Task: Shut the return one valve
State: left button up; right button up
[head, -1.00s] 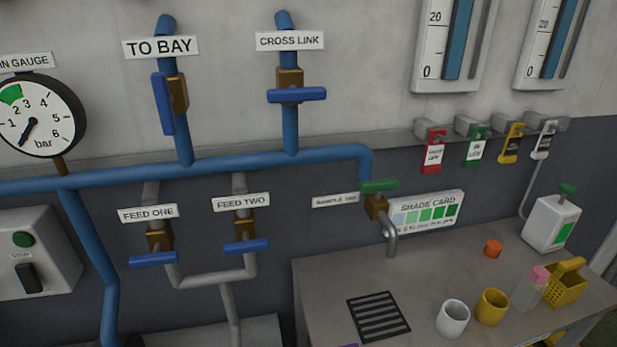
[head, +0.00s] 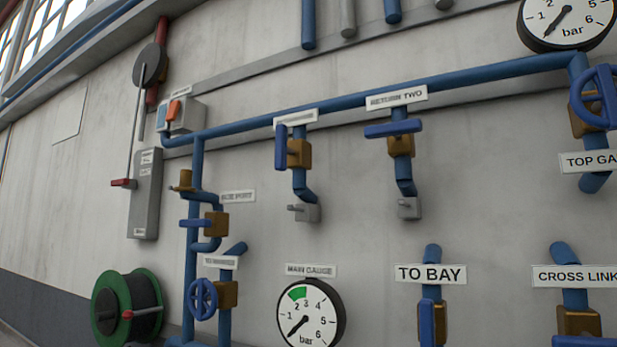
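In the head view a valve with a brass body (head: 299,154) sits on a short blue drop pipe left of centre. Its blue lever handle (head: 281,147) stands upright, in line with the pipe. The label above it (head: 296,117) is blurred and partly covered by the handle, so I cannot read it in full. To its right, the valve labelled RETURN TWO (head: 397,98) has its blue lever (head: 393,129) lying crosswise to its pipe. Neither of my grippers shows in the head view.
The TO BAY valve (head: 427,322) and CROSS LINK valve (head: 578,322) are at the lower right. The main gauge (head: 310,313) is at bottom centre. A blue handwheel (head: 596,97) is at the right edge. A green-rimmed reel (head: 128,308) is at the lower left.

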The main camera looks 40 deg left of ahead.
aim_at(283, 149)
jog(key=u, duration=1.5)
